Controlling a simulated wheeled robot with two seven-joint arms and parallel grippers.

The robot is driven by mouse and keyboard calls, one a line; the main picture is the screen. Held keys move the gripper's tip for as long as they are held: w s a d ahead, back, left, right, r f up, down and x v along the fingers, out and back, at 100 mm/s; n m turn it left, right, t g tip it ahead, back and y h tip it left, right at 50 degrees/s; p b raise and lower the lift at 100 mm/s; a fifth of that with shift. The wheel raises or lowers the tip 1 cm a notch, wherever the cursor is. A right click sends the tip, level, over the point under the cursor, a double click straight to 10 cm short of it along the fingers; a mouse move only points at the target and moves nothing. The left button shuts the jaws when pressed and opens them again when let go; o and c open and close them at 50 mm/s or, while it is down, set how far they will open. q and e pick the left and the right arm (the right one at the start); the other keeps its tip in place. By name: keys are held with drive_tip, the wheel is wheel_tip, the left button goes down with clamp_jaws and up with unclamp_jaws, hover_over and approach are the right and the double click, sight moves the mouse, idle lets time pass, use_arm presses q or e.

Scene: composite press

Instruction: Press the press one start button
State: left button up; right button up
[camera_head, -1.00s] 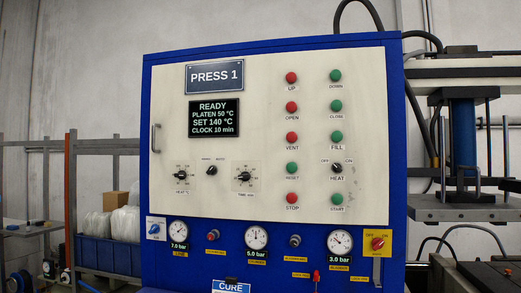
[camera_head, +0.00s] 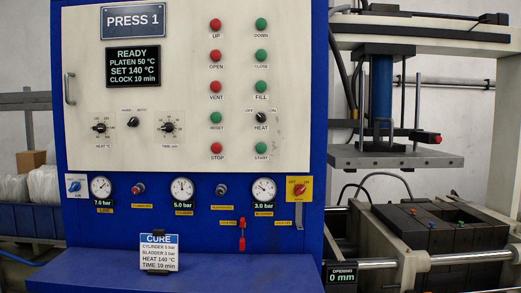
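The press one control panel (camera_head: 185,130) fills the left and middle of the head view, with a "PRESS 1" sign (camera_head: 132,20) at its top left. The green start button (camera_head: 261,148) is at the lower right of the button columns, with its label "START" below it. The display (camera_head: 132,67) reads ready, platen 50 °C, set 140 °C, clock 10 min. Neither of my grippers is in view.
A blue ledge (camera_head: 90,272) juts out below the panel, with a cure card (camera_head: 159,249) standing on it. Gauges and a yellow-plated red switch (camera_head: 299,189) line the panel's lower edge. The press (camera_head: 395,156) stands at the right; its opening display (camera_head: 342,275) reads 0 mm.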

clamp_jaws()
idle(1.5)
